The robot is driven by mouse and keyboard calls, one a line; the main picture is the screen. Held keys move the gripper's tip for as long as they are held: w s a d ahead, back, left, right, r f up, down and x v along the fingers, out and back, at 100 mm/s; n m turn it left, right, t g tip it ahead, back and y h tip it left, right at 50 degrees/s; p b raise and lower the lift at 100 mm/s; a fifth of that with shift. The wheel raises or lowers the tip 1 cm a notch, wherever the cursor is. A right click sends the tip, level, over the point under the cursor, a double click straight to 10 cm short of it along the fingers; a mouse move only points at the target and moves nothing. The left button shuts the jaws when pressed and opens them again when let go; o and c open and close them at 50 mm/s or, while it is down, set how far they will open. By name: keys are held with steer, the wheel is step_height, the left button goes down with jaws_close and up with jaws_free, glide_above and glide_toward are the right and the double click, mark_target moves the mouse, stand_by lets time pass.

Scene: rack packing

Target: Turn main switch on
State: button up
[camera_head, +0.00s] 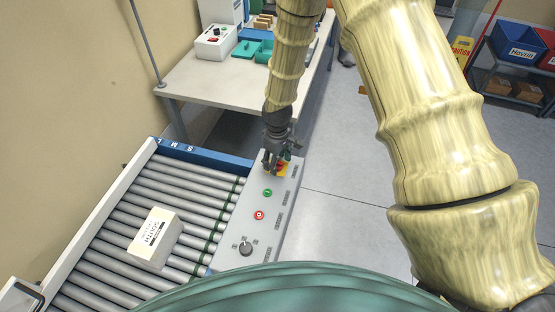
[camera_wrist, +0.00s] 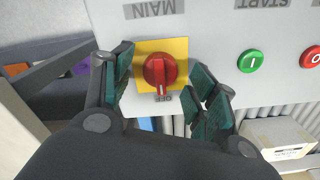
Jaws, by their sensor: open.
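The main switch (camera_wrist: 160,71) is a red rotary knob on a yellow square plate, under an upside-down MAIN label in the wrist view. Its white mark lies by the OFF label. In the head view the switch (camera_head: 282,169) shows partly behind my gripper (camera_head: 272,168) at the far end of the grey control panel (camera_head: 225,261). In the wrist view my gripper (camera_wrist: 162,88) is open, with one finger on each side of the knob. A gap shows between the fingers and the knob; I cannot tell the exact depth.
A green start button (camera_head: 267,193), a red button (camera_head: 259,215) and a dark knob (camera_head: 246,248) sit along the panel. Left of it is a roller conveyor (camera_head: 110,220) with a white box (camera_head: 154,238). A table (camera_head: 190,84) stands behind. Open floor lies to the right.

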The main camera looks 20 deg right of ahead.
steer(key=shift+f, duration=0.35)
steer(key=c, duration=1.1)
steer(key=shift+o, duration=0.2)
